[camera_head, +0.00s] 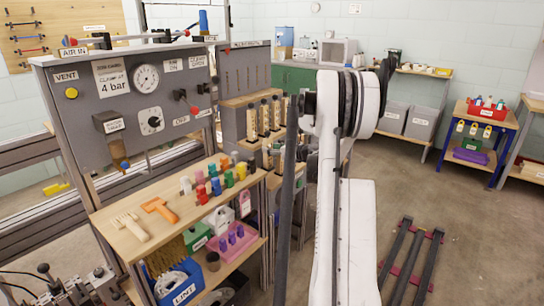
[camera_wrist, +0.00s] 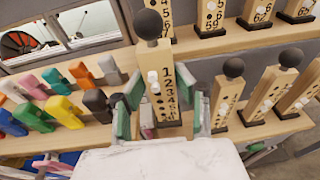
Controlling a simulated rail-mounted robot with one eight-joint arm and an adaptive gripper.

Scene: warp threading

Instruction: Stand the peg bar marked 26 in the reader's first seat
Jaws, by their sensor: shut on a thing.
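My gripper (camera_wrist: 160,112) is shut on a pale wooden peg bar (camera_wrist: 165,75) in the wrist view. The bar has a round black knob, a column of printed numbers, white pegs and dark dots. It looks upright between the green-padded fingers, with its lower end near a wooden shelf. The small mark at its foot is too blurred to read surely as 26. I cannot tell whether its foot touches the shelf. In the head view my arm hides the gripper. I cannot surely pick out the reader or its first seat.
Similar peg bars (camera_wrist: 222,95) stand close to the right, others on a higher ledge behind. Coloured pegs (camera_wrist: 62,108) stand to the left. In the head view, a wooden bench (camera_head: 150,232) and grey gauge panel (camera_head: 130,110) are at left; open floor (camera_head: 450,210) is at right.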

